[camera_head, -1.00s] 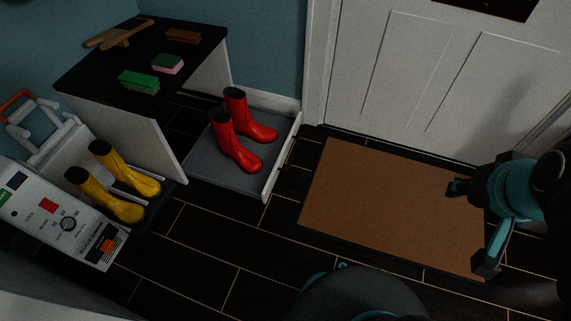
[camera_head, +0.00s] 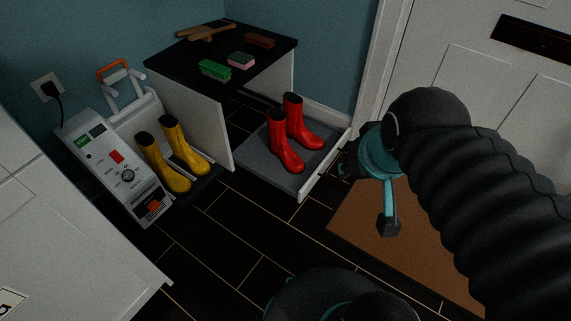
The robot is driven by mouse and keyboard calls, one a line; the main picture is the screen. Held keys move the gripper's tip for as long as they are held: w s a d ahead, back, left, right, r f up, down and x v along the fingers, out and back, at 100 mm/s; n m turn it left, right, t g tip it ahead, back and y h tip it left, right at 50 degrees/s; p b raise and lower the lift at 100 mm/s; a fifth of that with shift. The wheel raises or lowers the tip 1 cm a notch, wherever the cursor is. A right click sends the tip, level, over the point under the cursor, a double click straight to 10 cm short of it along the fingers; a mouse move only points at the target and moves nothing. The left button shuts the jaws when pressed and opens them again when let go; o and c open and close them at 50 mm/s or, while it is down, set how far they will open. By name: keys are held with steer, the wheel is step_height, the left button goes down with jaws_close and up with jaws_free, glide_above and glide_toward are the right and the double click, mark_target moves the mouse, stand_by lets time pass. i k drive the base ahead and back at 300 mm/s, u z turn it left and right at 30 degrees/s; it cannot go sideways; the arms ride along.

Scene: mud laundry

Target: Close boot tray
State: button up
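The boot tray (camera_head: 262,166) is a low grey tray with a white front panel (camera_head: 322,170). It sticks out to the right from under the bench with the black top, near the floor. A pair of red boots (camera_head: 288,148) stands upright on it. My gripper (camera_head: 365,199) is to the right of the tray's front panel, above the brown mat's edge. Its two fingers are spread wide with nothing between them. I cannot tell how far it is from the panel. My arm hides part of the mat and door.
The bench (camera_head: 205,122) carries brushes and a sponge. Yellow boots (camera_head: 172,165) stand at a white and grey machine (camera_head: 112,165) on the left. A brown mat (camera_head: 400,262) lies before the white door (camera_head: 450,85). A white cabinet (camera_head: 70,235) fills the lower left. Dark floor is clear between.

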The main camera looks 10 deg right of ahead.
mark_target(253, 155)
steer(key=u, duration=0.3)
steer(key=i, duration=1)
